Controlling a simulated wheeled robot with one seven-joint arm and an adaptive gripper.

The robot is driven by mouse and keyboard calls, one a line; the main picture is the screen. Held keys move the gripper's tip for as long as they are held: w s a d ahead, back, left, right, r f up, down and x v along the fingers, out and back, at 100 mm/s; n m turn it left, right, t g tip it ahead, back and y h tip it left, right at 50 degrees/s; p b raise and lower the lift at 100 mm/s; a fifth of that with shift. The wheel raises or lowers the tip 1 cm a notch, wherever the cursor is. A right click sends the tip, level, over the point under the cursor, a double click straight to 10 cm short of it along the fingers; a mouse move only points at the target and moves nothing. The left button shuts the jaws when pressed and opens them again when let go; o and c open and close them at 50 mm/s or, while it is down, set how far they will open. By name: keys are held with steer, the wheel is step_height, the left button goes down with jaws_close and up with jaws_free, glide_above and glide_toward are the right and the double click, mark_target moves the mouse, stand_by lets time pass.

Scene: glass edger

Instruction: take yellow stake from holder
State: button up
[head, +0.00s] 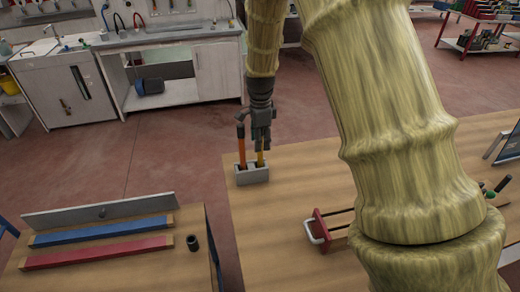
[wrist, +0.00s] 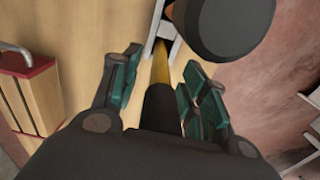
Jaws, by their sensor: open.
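The grey holder (head: 252,175) stands near the left edge of the wooden table. A yellow stake (head: 261,158) stands in its right part and an orange stake (head: 241,145) with a dark top stands in its left part. My gripper (head: 261,141) is above the holder, pointing down, at the yellow stake's upper part. In the wrist view my gripper (wrist: 163,92) is open, with its teal-padded fingers on either side of the yellow stake (wrist: 160,65) and its dark handle. I cannot tell whether a pad touches it. The holder (wrist: 163,32) shows beyond, partly hidden by a dark round shape.
A red-ended rack (head: 318,231) with a pale handle lies on the same table (head: 280,210). A second table at left bears a blue bar (head: 100,231), a red bar (head: 98,252) and a dark cup (head: 192,243). A sink counter (head: 170,38) stands behind, across open floor.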

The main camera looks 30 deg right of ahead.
jaws_close()
steer(key=shift+r, duration=0.1)
stand_by(0.4)
